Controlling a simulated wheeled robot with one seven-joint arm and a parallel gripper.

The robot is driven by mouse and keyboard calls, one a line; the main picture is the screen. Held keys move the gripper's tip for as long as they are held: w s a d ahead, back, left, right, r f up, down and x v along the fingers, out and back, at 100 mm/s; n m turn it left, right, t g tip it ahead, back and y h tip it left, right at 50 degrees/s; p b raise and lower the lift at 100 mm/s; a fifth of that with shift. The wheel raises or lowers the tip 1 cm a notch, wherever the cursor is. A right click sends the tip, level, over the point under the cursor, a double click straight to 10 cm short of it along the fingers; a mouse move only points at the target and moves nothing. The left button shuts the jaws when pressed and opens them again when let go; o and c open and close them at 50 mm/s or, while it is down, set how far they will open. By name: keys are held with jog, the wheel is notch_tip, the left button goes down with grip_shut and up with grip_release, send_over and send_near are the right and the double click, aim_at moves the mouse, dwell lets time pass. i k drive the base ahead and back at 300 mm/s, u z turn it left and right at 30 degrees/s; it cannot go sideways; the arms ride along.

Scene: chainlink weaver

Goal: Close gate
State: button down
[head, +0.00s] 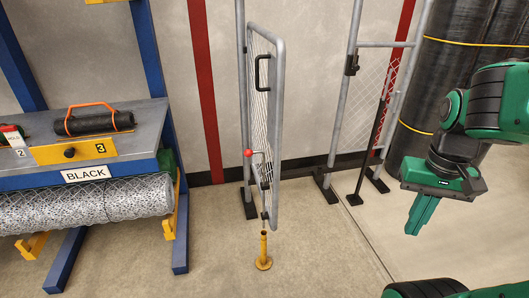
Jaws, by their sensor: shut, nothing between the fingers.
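The gate (279,130) is a grey tubular frame with chain-link mesh, left of centre in the head view. It stands swung open toward me, hinged at a grey post (242,95), and shows nearly edge-on. A black handle (258,73) is on its upper part. A latch rod with a red knob (249,153) is lower down, above a yellow floor socket (263,250). Another grey post (345,95) stands to the right, across the opening. My gripper (420,215) is at the right, shut and empty, pointing down, well apart from the gate.
Large black rolls (455,60) stand at the back right. The floor (320,245) between the gate and my arm is clear.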

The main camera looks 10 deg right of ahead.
aim_at(276, 65)
jog(key=u, duration=0.3)
jog(key=i, duration=0.9)
jog(key=u, duration=0.25)
